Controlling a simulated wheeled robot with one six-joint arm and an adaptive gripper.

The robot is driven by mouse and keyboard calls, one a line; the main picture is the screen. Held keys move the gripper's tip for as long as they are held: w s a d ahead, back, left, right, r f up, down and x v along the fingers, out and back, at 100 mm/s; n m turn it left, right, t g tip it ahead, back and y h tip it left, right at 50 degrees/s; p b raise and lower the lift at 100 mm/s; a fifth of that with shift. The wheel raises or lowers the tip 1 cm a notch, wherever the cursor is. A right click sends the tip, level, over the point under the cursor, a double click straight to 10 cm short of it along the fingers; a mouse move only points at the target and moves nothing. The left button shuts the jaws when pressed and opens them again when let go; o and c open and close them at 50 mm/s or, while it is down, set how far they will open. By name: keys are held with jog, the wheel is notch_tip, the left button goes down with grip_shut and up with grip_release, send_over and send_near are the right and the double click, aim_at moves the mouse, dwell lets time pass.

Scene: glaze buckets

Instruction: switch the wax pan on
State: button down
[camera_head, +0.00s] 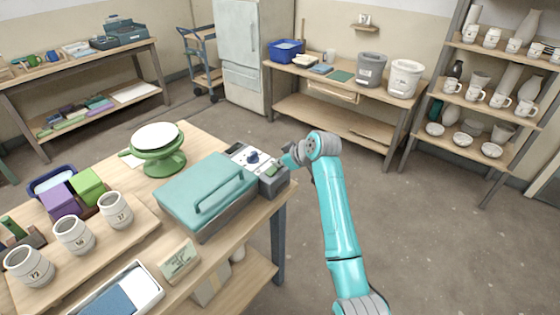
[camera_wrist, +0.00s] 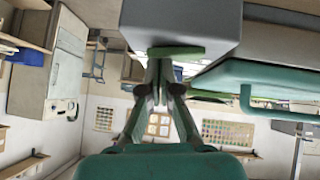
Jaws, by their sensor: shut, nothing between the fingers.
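The wax pan (camera_head: 207,190) is a teal lidded box with a long handle, standing on the near wooden table. At its right end is a grey control box (camera_head: 272,183) with a dark knob (camera_head: 252,157) and a green switch (camera_head: 271,170). My gripper (camera_head: 285,162) is at this box, close to the switch. In the wrist view, the green switch (camera_wrist: 178,51) stands out from the grey box (camera_wrist: 185,22). My shut, empty fingers (camera_wrist: 161,62) point at it and overlap it in the picture. I cannot tell whether they touch it. The teal lid (camera_wrist: 270,75) shows on the right.
A green turntable (camera_head: 160,155) stands behind the pan. Numbered cups (camera_head: 74,235), a small sign (camera_head: 179,261) and a white tray (camera_head: 123,292) share the table. Buckets (camera_head: 404,78) stand on the back table. The floor right of my arm is clear.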

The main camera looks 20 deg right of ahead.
jog(key=shift+w+d+f, duration=0.1)
jog(key=shift+f, duration=0.15)
dwell(0.4)
jog(key=shift+s+a+r, duration=0.25)
jog(key=shift+s+a, duration=0.25)
jog(key=shift+a, duration=0.15)
